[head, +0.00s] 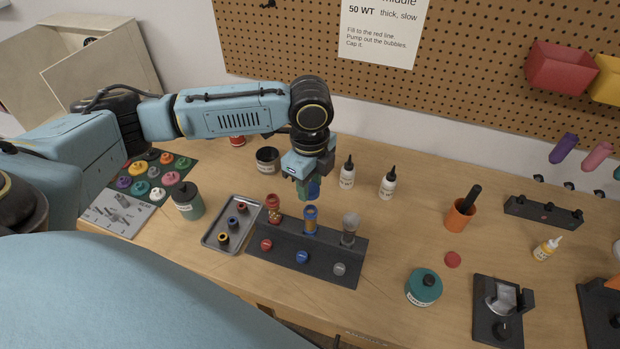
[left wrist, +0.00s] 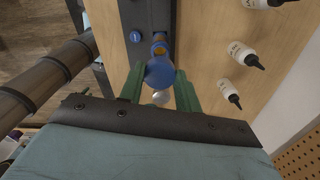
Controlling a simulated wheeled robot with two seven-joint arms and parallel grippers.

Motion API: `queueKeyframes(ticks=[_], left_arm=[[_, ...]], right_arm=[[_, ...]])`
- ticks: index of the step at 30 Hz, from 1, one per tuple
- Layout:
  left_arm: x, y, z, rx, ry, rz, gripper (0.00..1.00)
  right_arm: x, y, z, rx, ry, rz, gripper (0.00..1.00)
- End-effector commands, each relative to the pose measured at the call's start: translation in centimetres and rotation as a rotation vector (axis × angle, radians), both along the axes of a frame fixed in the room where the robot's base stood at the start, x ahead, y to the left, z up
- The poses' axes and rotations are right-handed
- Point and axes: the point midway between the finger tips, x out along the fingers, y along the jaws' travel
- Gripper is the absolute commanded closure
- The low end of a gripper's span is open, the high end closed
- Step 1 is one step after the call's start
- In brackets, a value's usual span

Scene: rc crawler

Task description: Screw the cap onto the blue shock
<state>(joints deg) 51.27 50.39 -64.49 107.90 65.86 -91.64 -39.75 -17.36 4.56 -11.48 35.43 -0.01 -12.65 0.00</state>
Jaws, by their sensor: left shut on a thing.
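The blue shock (head: 310,219) stands upright in the middle place of a dark rack (head: 325,268). A red shock (head: 273,207) and a grey, clear one (head: 349,228) stand on either side. My right gripper is not in view.
A metal tray (head: 212,240) with small ringed parts lies left of the rack. Two white dropper bottles (head: 347,172) (head: 388,184) stand close behind, right of the gripper. An orange cup (head: 460,216) and a teal jar (head: 423,287) are farther right.

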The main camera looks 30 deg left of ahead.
Motion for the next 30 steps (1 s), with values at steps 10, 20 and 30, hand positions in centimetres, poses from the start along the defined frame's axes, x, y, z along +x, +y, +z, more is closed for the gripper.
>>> queueKeyframes(ticks=[10,20,30], left_arm=[[0.0,0.0,-3.0,0.0,0.0,0.002,0.88],[0.0,0.0,-5.0,0.0,-0.002,0.001,0.88],[0.0,0.0,-5.0,0.0,-0.001,0.001,0.88]], right_arm=[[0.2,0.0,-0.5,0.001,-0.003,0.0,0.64],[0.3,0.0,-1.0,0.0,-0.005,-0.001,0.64],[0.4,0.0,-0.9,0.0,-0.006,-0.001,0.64]])
